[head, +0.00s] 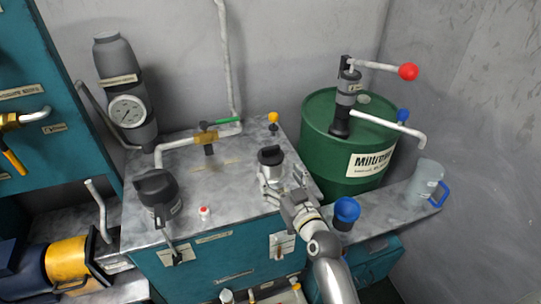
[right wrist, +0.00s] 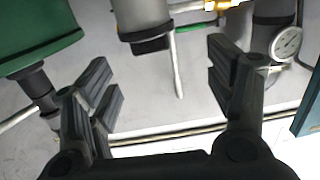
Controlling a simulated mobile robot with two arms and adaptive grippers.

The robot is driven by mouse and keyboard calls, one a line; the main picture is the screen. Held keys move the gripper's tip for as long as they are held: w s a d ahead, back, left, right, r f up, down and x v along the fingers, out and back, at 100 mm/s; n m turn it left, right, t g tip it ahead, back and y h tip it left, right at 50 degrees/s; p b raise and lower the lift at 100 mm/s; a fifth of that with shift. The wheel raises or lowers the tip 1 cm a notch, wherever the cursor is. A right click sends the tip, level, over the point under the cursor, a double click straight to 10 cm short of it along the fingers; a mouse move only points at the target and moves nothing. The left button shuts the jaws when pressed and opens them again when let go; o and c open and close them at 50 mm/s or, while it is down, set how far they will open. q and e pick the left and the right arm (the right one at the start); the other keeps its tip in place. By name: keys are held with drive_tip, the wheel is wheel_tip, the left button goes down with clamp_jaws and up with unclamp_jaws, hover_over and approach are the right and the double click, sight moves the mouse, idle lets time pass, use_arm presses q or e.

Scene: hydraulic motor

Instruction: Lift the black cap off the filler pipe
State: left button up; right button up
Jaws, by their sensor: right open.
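The black cap (head: 270,155) sits on top of the upright grey filler pipe (head: 271,174) on the metal tank top in the head view. My right gripper (head: 292,190) is just in front and to the right of the pipe, its fingers pointing toward it. In the right wrist view, which looks upside down, the fingers (right wrist: 158,75) are spread apart with nothing between them. The pipe (right wrist: 142,12) hangs at the top centre there, with the black cap (right wrist: 152,42) at its lower end, beyond the fingertips. My left gripper is not in view.
A larger black-topped fitting (head: 156,188) stands left on the tank top (head: 225,190). A pipe with a green-handled valve (head: 208,137) runs behind. A green drum (head: 320,145) with a hand pump stands right. A blue-topped cup (head: 346,210) and a jug (head: 426,180) are on the side shelf.

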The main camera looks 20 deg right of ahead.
sight(272, 149)
drive_tip(key=shift+m+t+h, duration=0.3)
drive_tip(key=shift+h, duration=0.2)
drive_tip(key=w, duration=0.4)
drive_tip(key=w+p, duration=0.1)
drive_tip(key=w, duration=0.3)
drive_tip(key=w+r, duration=0.1)
drive_tip(key=w, duration=0.3)
drive_tip(key=shift+d, duration=0.4)
drive_tip(key=shift+s, duration=0.1)
drive_tip(key=shift+r, duration=0.1)
drive_tip(key=c, duration=1.2)
